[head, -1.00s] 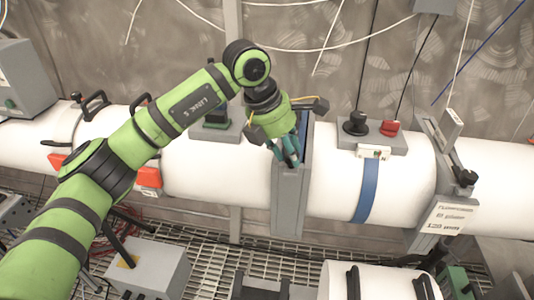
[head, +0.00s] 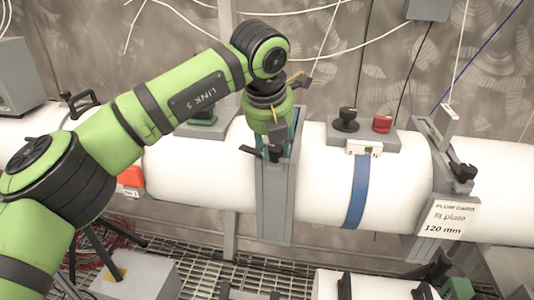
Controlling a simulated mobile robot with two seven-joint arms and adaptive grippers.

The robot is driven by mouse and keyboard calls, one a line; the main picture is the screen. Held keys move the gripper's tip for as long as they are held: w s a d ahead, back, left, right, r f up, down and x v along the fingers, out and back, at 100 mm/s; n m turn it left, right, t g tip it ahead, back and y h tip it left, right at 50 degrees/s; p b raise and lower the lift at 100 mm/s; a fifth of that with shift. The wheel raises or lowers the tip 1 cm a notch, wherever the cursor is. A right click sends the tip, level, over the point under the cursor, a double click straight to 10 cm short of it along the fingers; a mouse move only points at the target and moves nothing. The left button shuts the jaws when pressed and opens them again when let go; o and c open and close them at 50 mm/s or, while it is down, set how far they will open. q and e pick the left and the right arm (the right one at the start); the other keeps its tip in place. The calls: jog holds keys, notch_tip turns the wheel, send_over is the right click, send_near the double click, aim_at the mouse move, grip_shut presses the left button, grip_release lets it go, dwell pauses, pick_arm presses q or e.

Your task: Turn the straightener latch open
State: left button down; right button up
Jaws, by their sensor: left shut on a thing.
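My left gripper (head: 274,150) reaches down to the upper part of an upright grey frame (head: 273,205) set across the white pipe. It is shut on a small part at the frame, most likely the straightener latch. The hand and fingers hide most of that part, so its angle cannot be read. A short dark piece (head: 251,152) sticks out to the left beside the fingers; I cannot tell whether it belongs to the latch or the gripper. My right gripper is not in view.
The white pipe (head: 200,175) runs across the view. A grey box with a black knob (head: 346,120) and a red knob (head: 382,124) sits right of the frame. Cables hang behind.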

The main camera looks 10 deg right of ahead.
pick_arm(q)
jog(key=shift+s+d+f+n+y+b, duration=0.15)
jog(key=shift+f+n+b, duration=0.1)
jog(key=shift+n, duration=0.15)
jog(key=shift+s+f+n+y+b, duration=0.15)
jog(key=shift+f+n, duration=0.1)
jog(key=shift+n, duration=0.15)
jog(key=shift+d+r+n+y+b, duration=0.1)
jog(key=shift+n+y+b, duration=0.35)
jog(key=shift+n, duration=0.85)
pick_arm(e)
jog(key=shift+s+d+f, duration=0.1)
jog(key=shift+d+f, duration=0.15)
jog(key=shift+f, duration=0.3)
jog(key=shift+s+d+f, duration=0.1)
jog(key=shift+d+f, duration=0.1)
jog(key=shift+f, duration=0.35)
pick_arm(q)
jog(key=c, duration=0.9)
grip_release()
jog(key=shift+o, duration=0.2)
jog(key=shift+r, duration=0.2)
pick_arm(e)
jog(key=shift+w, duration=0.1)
pick_arm(q)
jog(key=shift+r, duration=0.15)
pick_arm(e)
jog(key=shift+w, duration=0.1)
